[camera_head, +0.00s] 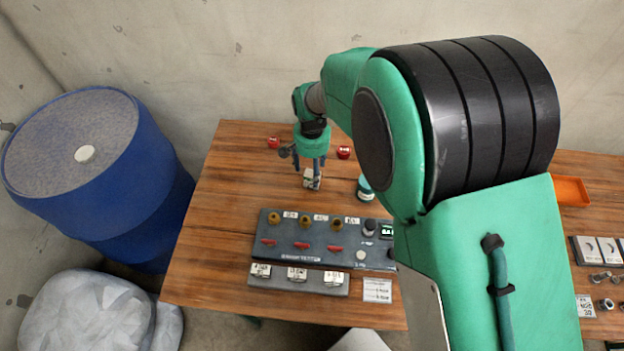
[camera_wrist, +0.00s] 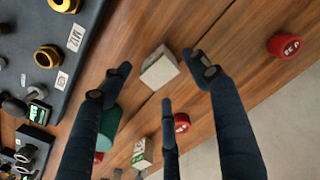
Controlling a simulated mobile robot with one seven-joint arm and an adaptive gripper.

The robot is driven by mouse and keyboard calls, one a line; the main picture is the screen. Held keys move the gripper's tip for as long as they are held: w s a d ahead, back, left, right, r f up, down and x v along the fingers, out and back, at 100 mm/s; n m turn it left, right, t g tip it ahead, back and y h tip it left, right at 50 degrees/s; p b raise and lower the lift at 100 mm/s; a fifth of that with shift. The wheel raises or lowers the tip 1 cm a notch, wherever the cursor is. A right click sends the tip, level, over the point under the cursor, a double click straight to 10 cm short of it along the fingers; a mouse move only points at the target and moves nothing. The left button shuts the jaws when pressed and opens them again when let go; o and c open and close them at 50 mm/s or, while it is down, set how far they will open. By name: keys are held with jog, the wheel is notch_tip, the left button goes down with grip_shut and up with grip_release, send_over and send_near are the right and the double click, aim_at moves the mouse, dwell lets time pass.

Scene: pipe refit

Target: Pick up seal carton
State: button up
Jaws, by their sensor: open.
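A small pale carton (camera_wrist: 158,70), which I take for the seal carton, lies on the wooden table in the wrist view, between my spread fingertips. No label is readable on it. My gripper (camera_wrist: 160,82) is open above it, with fingers to its left, right and below in the picture, and nothing held. In the head view my gripper (camera_head: 313,170) points down over the carton (camera_head: 312,183), which is partly hidden by the fingers. I cannot tell whether any finger touches it.
A red cap (camera_wrist: 285,46) lies to the right in the wrist view. Another red cap (camera_wrist: 182,123), a teal jar (camera_wrist: 108,130) and a green-labelled white box (camera_wrist: 142,153) are near the fingers. A grey fixture board (camera_head: 320,243) stands in front; a blue drum (camera_head: 130,180) is left.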

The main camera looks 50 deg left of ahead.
aim_at(312, 174)
jog(key=shift+f+b, duration=0.7)
jog(key=shift+f, duration=1.6)
jog(key=c, duration=1.4)
